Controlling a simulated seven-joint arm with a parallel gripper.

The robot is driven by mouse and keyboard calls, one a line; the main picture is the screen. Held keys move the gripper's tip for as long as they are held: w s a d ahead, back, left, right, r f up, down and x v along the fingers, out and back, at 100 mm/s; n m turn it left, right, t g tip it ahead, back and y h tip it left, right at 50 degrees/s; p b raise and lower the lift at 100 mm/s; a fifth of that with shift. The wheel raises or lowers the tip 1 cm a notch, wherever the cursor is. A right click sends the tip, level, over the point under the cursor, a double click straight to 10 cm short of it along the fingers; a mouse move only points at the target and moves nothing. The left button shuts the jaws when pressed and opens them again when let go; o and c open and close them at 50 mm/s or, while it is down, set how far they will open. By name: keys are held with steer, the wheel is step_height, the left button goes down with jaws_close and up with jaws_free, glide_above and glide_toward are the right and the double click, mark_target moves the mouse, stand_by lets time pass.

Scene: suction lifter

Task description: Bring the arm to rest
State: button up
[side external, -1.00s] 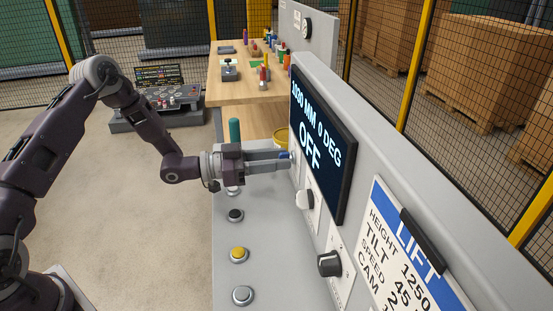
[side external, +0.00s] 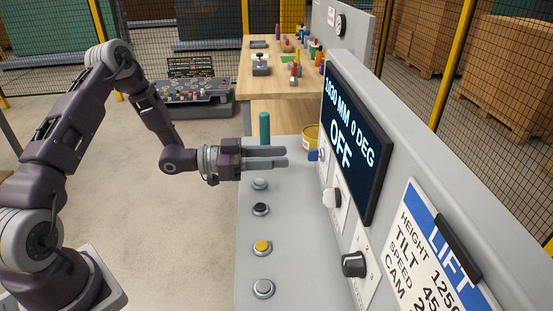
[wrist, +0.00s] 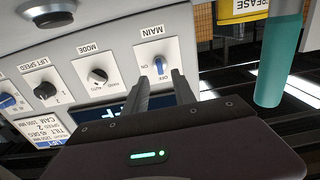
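My gripper (side external: 287,156) is level above the grey console (side external: 300,215), with its two fingers pointing right at the upright panel. The fingers are apart with nothing between them, as the wrist view also shows (wrist: 159,84). The blue MAIN knob (side external: 313,155) on the panel is a short way beyond the fingertips, and the gripper does not touch it. In the wrist view the MAIN knob (wrist: 160,65) shows upside down ahead of the fingers. The panel's screen (side external: 352,140) reads 1030 MM 0 DEG and OFF.
A teal upright cylinder (side external: 265,128) stands just behind my gripper, with a yellow tub (side external: 311,133) near the panel. Several push buttons (side external: 262,247) line the console's left side.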

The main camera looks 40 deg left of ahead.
steer(key=a+r+n+g+y, duration=0.1)
steer(key=a+r+y, duration=0.3)
steer(key=r+y, duration=0.45)
steer(key=s+a+r+n+g+y, duration=0.2)
steer(key=s+r+n+y, duration=0.3)
steer(key=s, duration=0.4)
steer(key=s+d+n+g, duration=0.1)
steer(key=s+d+g, duration=0.1)
steer(key=s, duration=0.9)
steer(key=s+d+n+g, duration=0.1)
steer(key=s+d, duration=0.3)
steer(key=s, duration=0.8)
steer(key=shift+s+n+g+h, duration=0.15)
steer(key=shift+n+g+h, duration=0.25)
steer(key=shift+g, duration=0.2)
steer(key=shift+a, duration=0.1)
